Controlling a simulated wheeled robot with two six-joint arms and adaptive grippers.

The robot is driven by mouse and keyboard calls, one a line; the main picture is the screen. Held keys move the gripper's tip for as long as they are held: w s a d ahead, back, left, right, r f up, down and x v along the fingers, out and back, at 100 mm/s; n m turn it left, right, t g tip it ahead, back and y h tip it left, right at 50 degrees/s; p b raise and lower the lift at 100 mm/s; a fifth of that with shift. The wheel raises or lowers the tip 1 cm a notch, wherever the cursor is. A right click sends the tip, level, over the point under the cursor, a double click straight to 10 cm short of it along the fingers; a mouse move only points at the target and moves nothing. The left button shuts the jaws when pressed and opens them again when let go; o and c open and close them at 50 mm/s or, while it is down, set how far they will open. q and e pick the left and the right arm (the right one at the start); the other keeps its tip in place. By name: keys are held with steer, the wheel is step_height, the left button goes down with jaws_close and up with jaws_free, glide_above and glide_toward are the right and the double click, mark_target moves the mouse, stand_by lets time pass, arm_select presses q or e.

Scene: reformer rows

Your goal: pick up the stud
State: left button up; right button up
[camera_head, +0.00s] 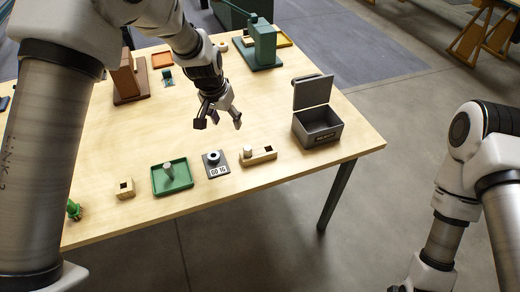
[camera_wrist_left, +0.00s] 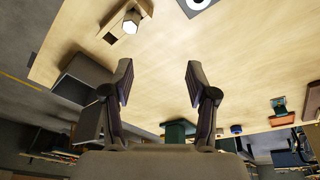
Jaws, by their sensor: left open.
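A pale, short cylinder that looks like a stud (camera_head: 247,151) stands upright in a wooden block (camera_head: 265,156) near the table's front edge; it also shows at the top of the left wrist view (camera_wrist_left: 131,22). Another pale cylinder (camera_head: 168,170) stands in a green tray (camera_head: 184,182) to the left. I cannot tell which one the task means. My left gripper (camera_head: 219,116) is open and empty above the middle of the table, behind both cylinders and apart from them. Its two fingers (camera_wrist_left: 160,75) are spread in the left wrist view. My right gripper is out of view.
A grey box (camera_head: 318,133) with its lid up stands at the right. A small scale-like device (camera_head: 216,170) sits between tray and block, with a small wooden block (camera_head: 125,189) at left. A green press (camera_head: 262,45) stands behind. The table's middle is clear.

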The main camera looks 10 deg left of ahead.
arm_select(q)
glide_above(247, 148)
steer(key=d, duration=0.2)
steer(key=s+x, duration=0.1)
steer(key=x, duration=0.3)
steer(key=a+f, duration=0.1)
steer(key=s+a+f+p, duration=0.1)
steer(key=shift+s+a+f+m+g+y, duration=0.2)
steer(key=shift+f+m+g+y, duration=0.1)
steer(key=shift+f, duration=0.1)
steer(key=f, duration=0.1)
steer(key=w+f+p, duration=0.1)
steer(key=f, duration=0.1)
steer(key=w+f, duration=0.1)
steer(key=f, duration=0.1)
steer(key=shift+d+p, duration=0.3)
steer(key=shift+s+a, duration=0.2)
steer(key=shift+a, duration=0.05)
steer(key=shift+d, duration=0.1)
jaws_close()
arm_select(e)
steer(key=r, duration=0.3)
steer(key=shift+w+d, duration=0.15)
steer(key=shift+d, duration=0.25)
